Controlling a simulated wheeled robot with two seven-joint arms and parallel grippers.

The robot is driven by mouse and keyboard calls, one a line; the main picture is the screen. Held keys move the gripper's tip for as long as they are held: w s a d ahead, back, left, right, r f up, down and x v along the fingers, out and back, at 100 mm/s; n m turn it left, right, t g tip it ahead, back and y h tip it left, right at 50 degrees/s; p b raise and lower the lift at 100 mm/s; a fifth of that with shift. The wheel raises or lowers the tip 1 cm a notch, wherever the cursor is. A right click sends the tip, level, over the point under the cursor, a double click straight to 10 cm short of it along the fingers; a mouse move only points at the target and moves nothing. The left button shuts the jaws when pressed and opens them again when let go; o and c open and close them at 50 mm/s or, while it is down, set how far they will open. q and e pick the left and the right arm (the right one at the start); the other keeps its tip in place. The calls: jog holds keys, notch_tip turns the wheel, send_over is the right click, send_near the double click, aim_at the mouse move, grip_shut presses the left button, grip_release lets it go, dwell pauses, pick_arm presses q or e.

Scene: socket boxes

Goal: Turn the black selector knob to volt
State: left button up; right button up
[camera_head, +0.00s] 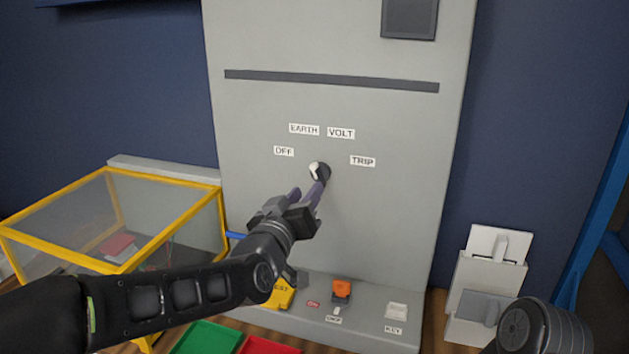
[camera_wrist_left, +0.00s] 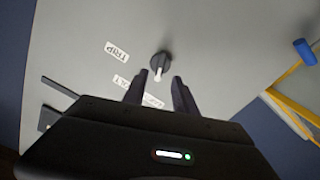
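My right gripper is not in view.
A yellow-framed clear box (camera_head: 110,225) stands left of the panel. The panel's lower ledge holds an orange part (camera_head: 341,290), a white KEY piece (camera_head: 396,311) and a yellow item (camera_head: 281,294). Green (camera_head: 205,338) and red (camera_head: 270,346) trays lie in front. White-grey boxes (camera_head: 488,285) stand right.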

aim_at(316, 178)
pick_arm(q)
jog(key=p+x, duration=0.1)
jog(key=x, duration=0.5)
jog(key=shift+w, duration=0.25)
grip_shut()
dwell(0.3)
